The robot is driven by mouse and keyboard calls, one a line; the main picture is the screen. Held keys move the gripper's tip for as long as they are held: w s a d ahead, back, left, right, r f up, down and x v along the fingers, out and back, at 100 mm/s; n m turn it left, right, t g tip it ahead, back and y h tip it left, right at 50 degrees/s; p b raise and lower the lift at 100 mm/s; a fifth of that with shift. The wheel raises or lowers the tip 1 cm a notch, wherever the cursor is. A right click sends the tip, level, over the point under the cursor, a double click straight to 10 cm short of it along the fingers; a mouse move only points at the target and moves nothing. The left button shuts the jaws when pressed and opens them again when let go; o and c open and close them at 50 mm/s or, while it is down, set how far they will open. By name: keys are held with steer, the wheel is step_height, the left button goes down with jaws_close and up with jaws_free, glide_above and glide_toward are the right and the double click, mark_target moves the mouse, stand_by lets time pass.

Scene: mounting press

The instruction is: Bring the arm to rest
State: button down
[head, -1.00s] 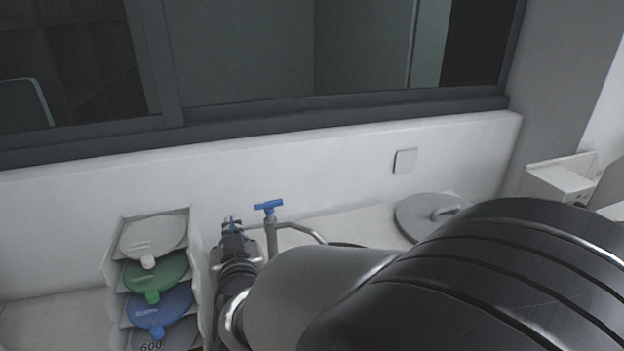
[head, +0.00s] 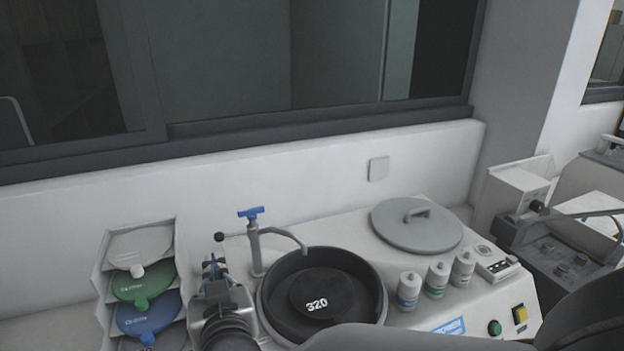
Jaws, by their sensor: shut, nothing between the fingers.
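My gripper (head: 213,270) is in the lower left-centre of the head view, seen from behind. It is shut and empty. It is above the counter, between the rack of discs and the black bowl. My dark wrist and arm run from it along the bottom edge to the lower right corner. The arm hides the front of the bench. The fingertips are small and partly hidden by the gripper body.
A rack of coloured discs (head: 103,283) stands left of my gripper. Right of it are a blue-handled tap (head: 254,240), a black bowl (head: 272,318) marked 320 inside, a grey lid (head: 390,232) and several bottles (head: 437,279). A window wall (head: 330,160) stands behind.

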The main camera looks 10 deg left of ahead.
steer(key=s+d+m+g+h, duration=0.15)
steer(key=d+g, duration=0.25)
steer(key=d, duration=1.3)
steer(key=s+d+f+m+g+h, duration=0.1)
steer(key=s+d+m+g+h, duration=0.1)
steer(key=s+d, duration=0.6)
steer(key=s+d+f+m+g+h, duration=0.2)
steer(key=s+d+g+h, duration=0.1)
steer(key=s+d, duration=0.5)
steer(key=d+h, duration=0.1)
steer(key=d, duration=0.2)
steer(key=shift+f, duration=0.2)
steer(key=c, duration=2.3)
jaws_free()
